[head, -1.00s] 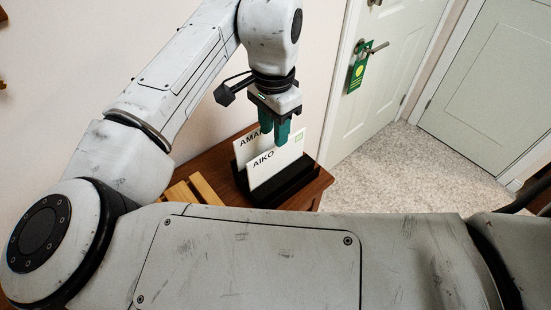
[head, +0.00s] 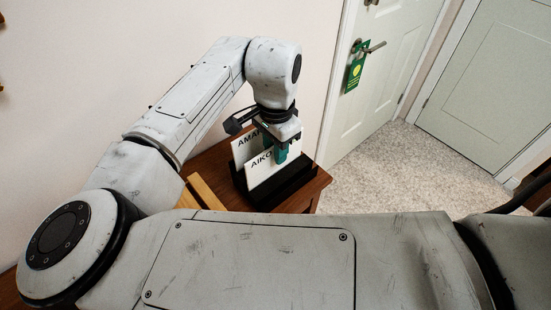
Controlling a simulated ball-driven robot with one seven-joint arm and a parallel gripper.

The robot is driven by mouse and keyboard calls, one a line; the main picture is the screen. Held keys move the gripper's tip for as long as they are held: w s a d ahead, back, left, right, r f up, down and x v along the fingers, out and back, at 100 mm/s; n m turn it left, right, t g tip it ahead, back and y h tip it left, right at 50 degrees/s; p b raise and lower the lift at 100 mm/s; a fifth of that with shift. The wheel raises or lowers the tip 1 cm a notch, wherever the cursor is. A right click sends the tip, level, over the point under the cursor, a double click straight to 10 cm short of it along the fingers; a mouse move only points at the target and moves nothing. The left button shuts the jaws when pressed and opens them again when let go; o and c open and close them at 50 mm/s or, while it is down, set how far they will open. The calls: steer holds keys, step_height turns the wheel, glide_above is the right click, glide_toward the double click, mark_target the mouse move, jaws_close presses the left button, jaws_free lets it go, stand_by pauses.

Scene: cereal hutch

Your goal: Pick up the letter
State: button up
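Two white letters stand upright in a black holder (head: 285,189) on a brown wooden table. The front letter (head: 262,178) reads "AIKO". The rear letter (head: 240,151) begins "AMA"; the rest is hidden by the front letter and my gripper. My gripper (head: 275,146), with green fingers, points down at the top edge of the front letter. One finger shows in front of that letter's upper right part. The other finger is mostly hidden, so I cannot tell whether the fingers touch or grip the paper.
Wooden slats (head: 205,192) lie on the table (head: 308,194) left of the holder. A pale door (head: 385,75) with a green hanger (head: 354,72) on its handle stands behind to the right. Speckled floor (head: 400,175) is clear there.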

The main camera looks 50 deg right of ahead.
jaws_close()
steer(key=shift+r, duration=0.55)
step_height(320, 180, up, 2)
steer(key=shift+r, duration=0.1)
steer(key=s+a+r, duration=0.3)
steer(key=s+r, duration=0.6)
steer(key=s, duration=0.4)
steer(key=shift+s+a+r, duration=0.15)
steer(key=shift+s+r, duration=0.15)
steer(key=shift+r, duration=0.1)
